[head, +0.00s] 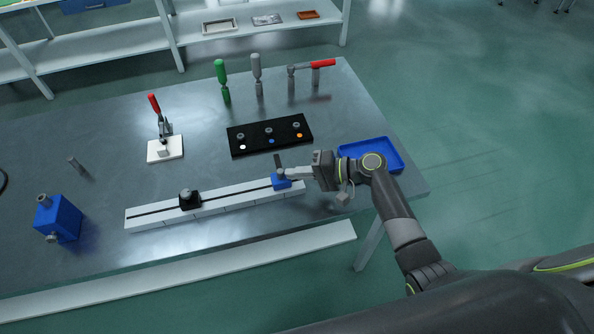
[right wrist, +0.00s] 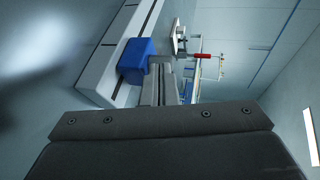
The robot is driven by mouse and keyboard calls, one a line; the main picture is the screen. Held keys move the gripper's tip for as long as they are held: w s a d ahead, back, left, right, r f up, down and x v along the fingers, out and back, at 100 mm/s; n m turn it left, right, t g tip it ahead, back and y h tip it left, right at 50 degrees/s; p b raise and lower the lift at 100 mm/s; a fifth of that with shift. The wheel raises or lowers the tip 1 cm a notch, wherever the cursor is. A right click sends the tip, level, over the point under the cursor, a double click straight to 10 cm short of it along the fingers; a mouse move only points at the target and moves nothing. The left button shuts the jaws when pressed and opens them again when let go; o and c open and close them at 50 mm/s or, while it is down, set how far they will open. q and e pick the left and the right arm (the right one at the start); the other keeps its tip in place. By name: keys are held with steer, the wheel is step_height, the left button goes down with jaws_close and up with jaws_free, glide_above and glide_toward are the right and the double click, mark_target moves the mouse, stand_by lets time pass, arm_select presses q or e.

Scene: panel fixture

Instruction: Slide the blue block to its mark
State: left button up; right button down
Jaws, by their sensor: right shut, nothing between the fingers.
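The blue block (head: 282,182) sits on the white slotted rail (head: 235,202) near its right end. A dark upright piece (head: 278,160) shows at the block. A black block with a knob (head: 189,199) sits on the same rail left of the middle. My right gripper (head: 288,173) is shut and empty, its fingertips at the blue block's right side. In the right wrist view the blue block (right wrist: 136,61) is close beside the fingertips (right wrist: 160,62); I cannot tell if they touch. I cannot make out which line on the rail is the mark. My left gripper is not in view.
A blue tray (head: 398,165) lies behind my right wrist. A black panel with knobs and coloured dots (head: 270,146) is behind the rail. A red-handled clamp (head: 162,136) and a blue box (head: 60,222) stand on the left. Tools with handles (head: 222,80) stand at the back.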

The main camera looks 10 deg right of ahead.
steer(key=a, duration=0.8)
steer(key=shift+s, duration=0.15)
